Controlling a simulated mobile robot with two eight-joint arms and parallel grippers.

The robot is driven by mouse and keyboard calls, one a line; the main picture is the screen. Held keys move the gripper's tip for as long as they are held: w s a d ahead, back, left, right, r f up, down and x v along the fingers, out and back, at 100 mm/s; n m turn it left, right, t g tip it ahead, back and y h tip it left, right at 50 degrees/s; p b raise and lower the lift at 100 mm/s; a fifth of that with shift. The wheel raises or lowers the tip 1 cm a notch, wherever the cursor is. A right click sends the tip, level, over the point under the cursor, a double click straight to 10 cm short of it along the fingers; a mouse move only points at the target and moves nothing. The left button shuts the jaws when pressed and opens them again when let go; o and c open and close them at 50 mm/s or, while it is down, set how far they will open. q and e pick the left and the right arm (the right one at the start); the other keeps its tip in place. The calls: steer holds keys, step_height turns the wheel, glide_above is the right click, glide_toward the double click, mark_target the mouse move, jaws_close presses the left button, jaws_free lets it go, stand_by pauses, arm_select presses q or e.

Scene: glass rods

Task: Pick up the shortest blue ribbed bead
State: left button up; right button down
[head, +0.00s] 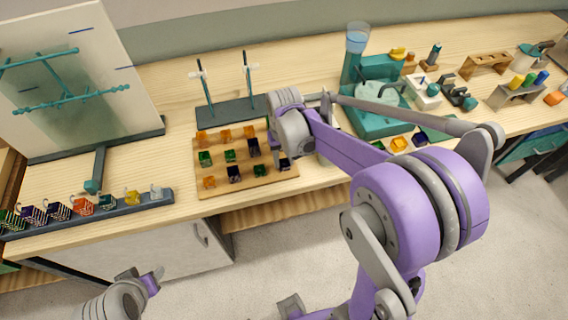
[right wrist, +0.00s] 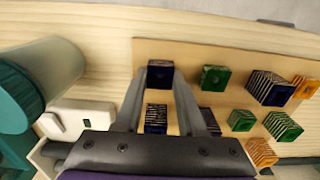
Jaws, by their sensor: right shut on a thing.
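My right gripper (right wrist: 161,73) is shut on a small dark blue bead (right wrist: 160,75) at the near right corner of the wooden board (head: 245,184). The bead also shows in the head view (head: 285,164), partly hidden by the gripper. I cannot tell whether it touches the board. Other dark blue ribbed beads stand on the board: a longer one (right wrist: 268,89) in the same row, one (right wrist: 156,118) between the finger shafts, and one (right wrist: 210,118) beside the right finger, partly hidden. My left gripper (head: 150,283) is low at the bottom left, off the table.
Green beads (head: 205,158) and orange beads (head: 209,182) share the board. A dark stand with two rods (head: 230,110) is behind it. Teal apparatus (head: 372,126) stands right of my right gripper.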

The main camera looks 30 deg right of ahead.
steer(key=shift+r, duration=0.15)
step_height(320, 180, up, 10)
steer(key=shift+p, duration=0.3)
steer(key=shift+f, duration=0.2)
stand_by(0.4)
